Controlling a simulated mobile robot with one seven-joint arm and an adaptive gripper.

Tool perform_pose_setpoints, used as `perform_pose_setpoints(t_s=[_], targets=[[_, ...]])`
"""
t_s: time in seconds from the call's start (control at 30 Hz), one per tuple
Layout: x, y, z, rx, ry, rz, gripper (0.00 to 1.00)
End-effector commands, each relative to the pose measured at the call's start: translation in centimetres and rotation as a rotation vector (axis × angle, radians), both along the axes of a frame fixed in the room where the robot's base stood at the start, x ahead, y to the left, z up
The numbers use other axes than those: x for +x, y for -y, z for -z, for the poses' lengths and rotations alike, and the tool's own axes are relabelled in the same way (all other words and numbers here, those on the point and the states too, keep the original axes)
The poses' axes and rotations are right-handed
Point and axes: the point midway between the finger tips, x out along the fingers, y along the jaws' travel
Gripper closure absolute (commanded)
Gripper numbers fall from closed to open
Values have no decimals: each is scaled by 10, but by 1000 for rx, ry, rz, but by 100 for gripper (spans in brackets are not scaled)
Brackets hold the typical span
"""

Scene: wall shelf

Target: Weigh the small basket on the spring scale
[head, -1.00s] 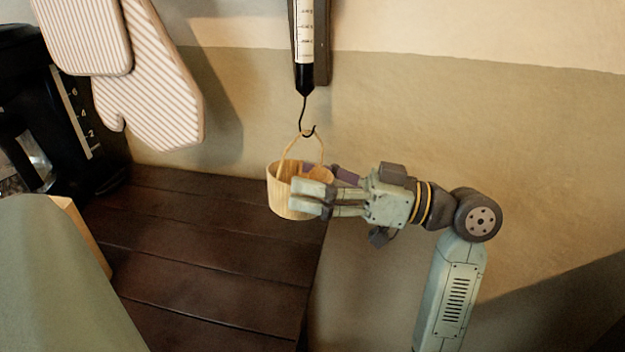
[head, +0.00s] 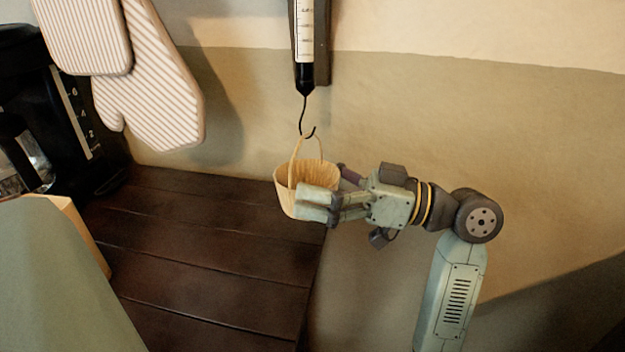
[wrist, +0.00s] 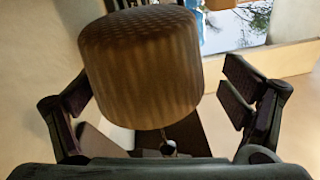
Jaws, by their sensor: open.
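The small basket (head: 287,185), pale wood-coloured with a tall thin handle, is in mid-air below the spring scale (head: 305,50). The top of its handle meets the scale's dark hook (head: 302,125), and the basket appears to hang there. My gripper (head: 335,188) is at the basket's right side, and its near finger covers part of the basket's front. In the wrist view the basket's wall (wrist: 140,70) shows between the spread fingers of my gripper (wrist: 160,105), with gaps on both sides. The exact contact of handle and hook is too small to tell.
A dark plank counter (head: 210,255) lies below and to the left. The wall to the right of the scale is clear.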

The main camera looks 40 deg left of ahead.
Motion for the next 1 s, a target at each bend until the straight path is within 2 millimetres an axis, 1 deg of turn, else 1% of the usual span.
perform_pose_setpoints(t_s=[0.27,0.37,0.47,0.8,1.0], targets=[[0,0,0,0,0,0,6],[4,5,1,-1,-1,2,6],[13,16,2,0,-2,5,6],[52,74,12,1,-1,4,6],[65,94,15,0,-1,2,6]])
